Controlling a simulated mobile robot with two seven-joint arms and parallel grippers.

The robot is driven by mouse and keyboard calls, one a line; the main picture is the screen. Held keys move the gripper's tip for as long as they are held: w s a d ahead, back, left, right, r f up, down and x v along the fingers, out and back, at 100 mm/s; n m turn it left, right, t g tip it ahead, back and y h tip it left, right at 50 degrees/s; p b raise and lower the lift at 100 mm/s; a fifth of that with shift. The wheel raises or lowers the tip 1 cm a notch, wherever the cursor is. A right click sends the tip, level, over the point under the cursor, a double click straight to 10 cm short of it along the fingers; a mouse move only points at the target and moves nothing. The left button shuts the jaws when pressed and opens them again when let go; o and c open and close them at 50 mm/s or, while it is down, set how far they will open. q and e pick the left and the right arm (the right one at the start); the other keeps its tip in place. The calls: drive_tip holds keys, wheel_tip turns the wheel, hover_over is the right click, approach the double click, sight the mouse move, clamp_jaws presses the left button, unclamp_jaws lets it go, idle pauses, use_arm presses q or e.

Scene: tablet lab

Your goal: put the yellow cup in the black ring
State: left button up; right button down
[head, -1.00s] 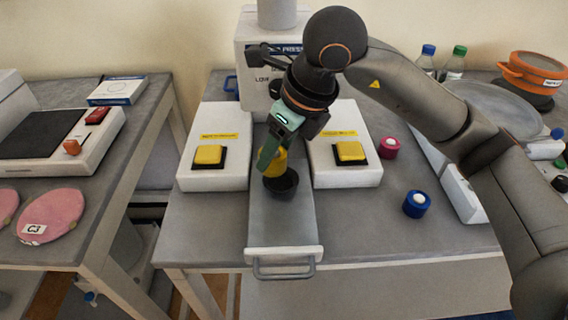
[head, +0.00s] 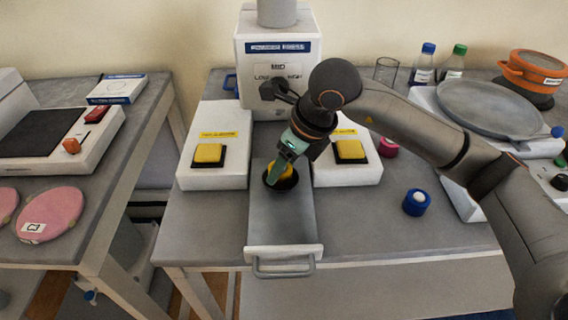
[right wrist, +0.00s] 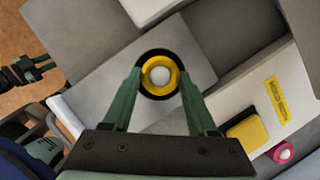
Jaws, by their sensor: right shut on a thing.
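The yellow cup (head: 287,171) is in my right gripper (head: 276,174), low over the pull-out grey tray of the machine. The black ring (head: 291,184) surrounds the cup's lower part in the head view. In the right wrist view the cup (right wrist: 147,76) appears as a yellow rim with a round white thing inside, and the ring (right wrist: 155,52) shows as a dark band around it. The green fingers of my right gripper (right wrist: 160,80) are on either side of the cup, shut on it. The cup's base is hidden.
The tray (head: 283,222) lies between two white boxes with yellow buttons (head: 208,153) (head: 350,149). The machine (head: 278,75) stands behind. The tray's front is clear.

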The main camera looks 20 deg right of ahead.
drive_tip(key=shift+c, duration=1)
unclamp_jaws()
drive_tip(key=shift+r+p, duration=0.3)
drive_tip(key=shift+p, duration=0.1)
drive_tip(key=v, duration=1.1)
drive_tip(key=shift+s+r, duration=0.2)
drive_tip(key=shift+r, duration=0.1)
drive_tip(key=shift+d, duration=0.15)
